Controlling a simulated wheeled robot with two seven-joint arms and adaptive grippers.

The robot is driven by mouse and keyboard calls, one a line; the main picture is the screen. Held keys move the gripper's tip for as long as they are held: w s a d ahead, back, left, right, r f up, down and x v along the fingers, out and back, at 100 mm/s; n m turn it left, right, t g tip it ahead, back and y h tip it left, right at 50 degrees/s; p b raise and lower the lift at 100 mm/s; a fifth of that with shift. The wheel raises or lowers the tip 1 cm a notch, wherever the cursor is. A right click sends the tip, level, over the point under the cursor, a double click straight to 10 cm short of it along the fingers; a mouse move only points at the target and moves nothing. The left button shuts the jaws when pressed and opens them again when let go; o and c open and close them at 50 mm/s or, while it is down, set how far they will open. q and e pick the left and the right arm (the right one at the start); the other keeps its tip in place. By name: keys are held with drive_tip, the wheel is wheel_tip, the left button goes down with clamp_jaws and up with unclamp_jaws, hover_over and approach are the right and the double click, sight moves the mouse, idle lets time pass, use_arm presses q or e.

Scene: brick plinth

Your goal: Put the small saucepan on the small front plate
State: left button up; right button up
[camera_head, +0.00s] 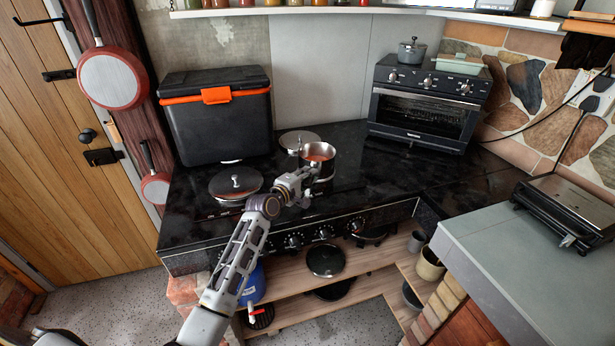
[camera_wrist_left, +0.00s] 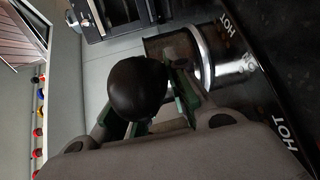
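The small saucepan (camera_head: 319,153) is a shiny metal pan with a reddish-brown inside, at the middle of the black hob. Its metal side also shows in the wrist view (camera_wrist_left: 225,55). My left gripper (camera_head: 304,184) is at the pan's near left side. In the wrist view, the green-padded fingers (camera_wrist_left: 160,112) lie on both sides of the black rounded handle (camera_wrist_left: 138,88) and appear closed on it. The handle hides part of the fingers. The small front plate cannot be made out; pan and arm cover that area. I cannot tell whether the pan touches the hob. My right gripper is out of view.
A round metal disc (camera_head: 299,139) lies behind the saucepan. A black box with orange latch (camera_head: 217,118) and an oven (camera_head: 427,105) stand at the back. The black top (camera_head: 385,175) right of the saucepan is clear.

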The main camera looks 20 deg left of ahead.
use_arm(q)
drive_tip(key=o, duration=0.4)
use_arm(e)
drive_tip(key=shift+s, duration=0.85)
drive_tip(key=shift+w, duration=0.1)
